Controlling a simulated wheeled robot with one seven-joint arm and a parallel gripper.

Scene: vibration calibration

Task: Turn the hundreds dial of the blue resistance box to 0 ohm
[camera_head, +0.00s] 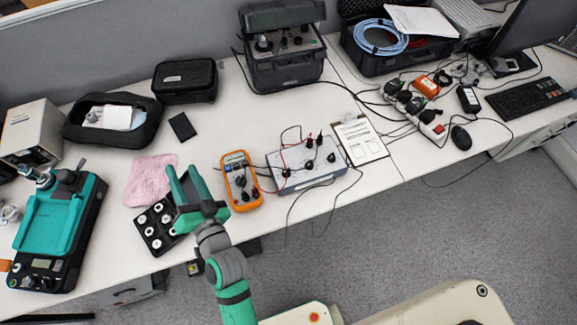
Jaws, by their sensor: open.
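My gripper (186,175) is green, open and empty. It appears over the right side of this box and hides part of it. I cannot tell how high it is above the dials.
A pink cloth (150,180) lies behind the box. An orange multimeter (240,181) and a grey instrument with leads (307,165) stand to the right. A teal and black device (58,230) stands left. Loose cables hang over the desk's front edge.

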